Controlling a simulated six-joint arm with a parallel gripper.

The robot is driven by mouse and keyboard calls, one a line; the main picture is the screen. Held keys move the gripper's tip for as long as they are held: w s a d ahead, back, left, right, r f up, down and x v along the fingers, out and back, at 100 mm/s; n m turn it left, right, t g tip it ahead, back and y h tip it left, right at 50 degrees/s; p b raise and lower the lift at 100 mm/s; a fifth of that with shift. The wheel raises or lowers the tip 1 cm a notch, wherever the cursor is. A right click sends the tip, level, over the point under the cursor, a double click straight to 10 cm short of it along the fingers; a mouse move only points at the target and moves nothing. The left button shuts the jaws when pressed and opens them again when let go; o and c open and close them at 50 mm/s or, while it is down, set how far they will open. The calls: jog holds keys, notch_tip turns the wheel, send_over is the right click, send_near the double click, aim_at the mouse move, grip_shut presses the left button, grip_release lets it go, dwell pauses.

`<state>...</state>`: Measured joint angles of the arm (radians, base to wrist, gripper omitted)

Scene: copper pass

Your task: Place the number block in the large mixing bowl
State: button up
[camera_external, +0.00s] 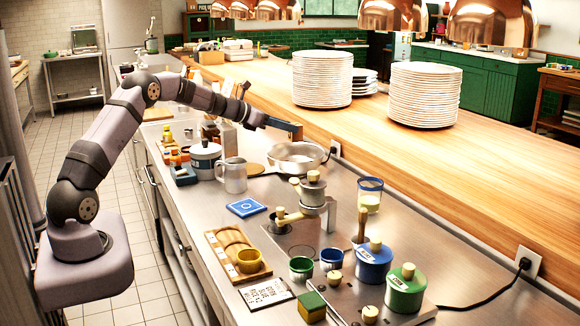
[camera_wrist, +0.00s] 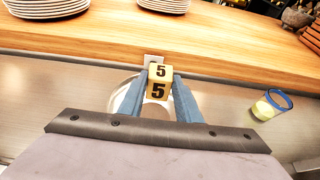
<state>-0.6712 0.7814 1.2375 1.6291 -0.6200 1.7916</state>
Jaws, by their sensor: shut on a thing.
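The number block (camera_wrist: 158,82) is yellow with a black 5 on its visible faces. It is between the blue fingers of my gripper (camera_wrist: 158,90) in the wrist view. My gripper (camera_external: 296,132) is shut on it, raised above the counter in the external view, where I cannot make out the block. A metal bowl (camera_external: 291,169) stands on the steel counter below my gripper. In the wrist view its pale rim (camera_wrist: 118,103) shows in part behind the fingers and block. The rest of it is hidden there.
A lidded pot (camera_external: 206,165) and a metal jug (camera_external: 233,178) stand left of the bowl. A blue-rimmed glass (camera_external: 370,196) stands to its right, also in the wrist view (camera_wrist: 270,105). The raised wooden ledge (camera_external: 440,160) with plate stacks (camera_external: 322,80) runs behind.

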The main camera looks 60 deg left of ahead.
jog(key=shift+f+p, duration=0.5)
jog(key=shift+f, duration=4.4)
jog(key=shift+f+b, duration=0.35)
jog(key=shift+b, duration=0.1)
jog(key=o, duration=0.9)
jog(key=shift+c, duration=0.2)
jog(key=shift+s+r+p, duration=0.1)
jog(key=shift+r+p, duration=0.2)
jog(key=shift+p, duration=0.15)
jog(key=shift+s+b, duration=0.3)
jog(key=shift+s, duration=0.05)
jog(key=b+v, duration=0.3)
jog(key=v, duration=0.8)
jog(key=shift+r, duration=0.2)
